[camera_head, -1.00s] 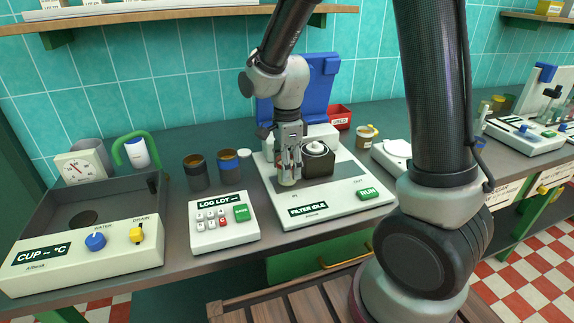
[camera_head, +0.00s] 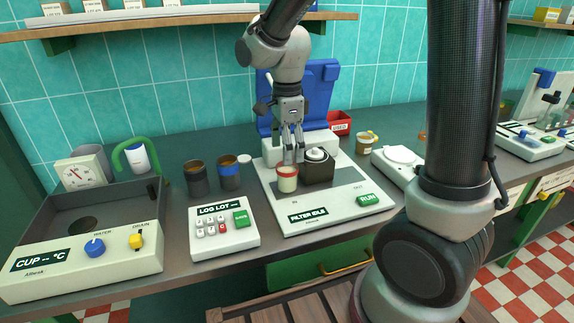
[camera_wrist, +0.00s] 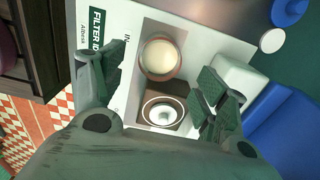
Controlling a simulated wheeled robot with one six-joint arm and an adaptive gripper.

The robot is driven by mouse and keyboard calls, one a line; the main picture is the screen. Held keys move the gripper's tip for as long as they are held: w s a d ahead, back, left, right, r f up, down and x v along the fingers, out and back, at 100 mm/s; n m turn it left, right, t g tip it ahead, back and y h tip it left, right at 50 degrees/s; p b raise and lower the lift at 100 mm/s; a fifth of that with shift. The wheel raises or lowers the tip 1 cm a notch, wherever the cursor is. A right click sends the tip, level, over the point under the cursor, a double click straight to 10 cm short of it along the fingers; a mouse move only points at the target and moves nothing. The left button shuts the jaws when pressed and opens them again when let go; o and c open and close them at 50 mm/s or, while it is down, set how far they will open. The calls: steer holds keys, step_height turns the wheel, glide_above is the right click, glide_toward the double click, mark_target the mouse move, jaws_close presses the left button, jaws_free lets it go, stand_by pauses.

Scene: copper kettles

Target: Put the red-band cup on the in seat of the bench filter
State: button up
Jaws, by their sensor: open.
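The red-band cup (camera_head: 287,179) stands upright on the left side of the white bench filter (camera_head: 330,203), at the spot marked IN. It is pale with a red band near its rim. In the wrist view the cup (camera_wrist: 160,58) shows from above with a cream-coloured inside. Beside it is the filter's dark block (camera_head: 318,170) with a white round knob on top. My gripper (camera_head: 293,150) is open and empty, above and just behind the cup, apart from it. In the wrist view its fingers (camera_wrist: 165,85) are spread wide.
Two dark cups, one with a brown band (camera_head: 196,178) and one with a blue band (camera_head: 229,171), stand left of the filter. A log keypad (camera_head: 224,226) is in front of them. A blue panel (camera_head: 325,95) rises behind the filter. A white scale (camera_head: 398,160) stands to the right.

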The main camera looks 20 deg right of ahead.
steer(key=s+d+r+n+t, duration=0.2)
steer(key=s+d+r+n, duration=0.7)
steer(key=d+r, duration=0.15)
steer(key=s+d+n+t, duration=0.2)
steer(key=s+d+n, duration=0.2)
steer(key=s+n, duration=0.5)
steer(key=shift+s+d+r, duration=0.2)
steer(key=shift+s+r, duration=0.1)
steer(key=shift+s, duration=0.2)
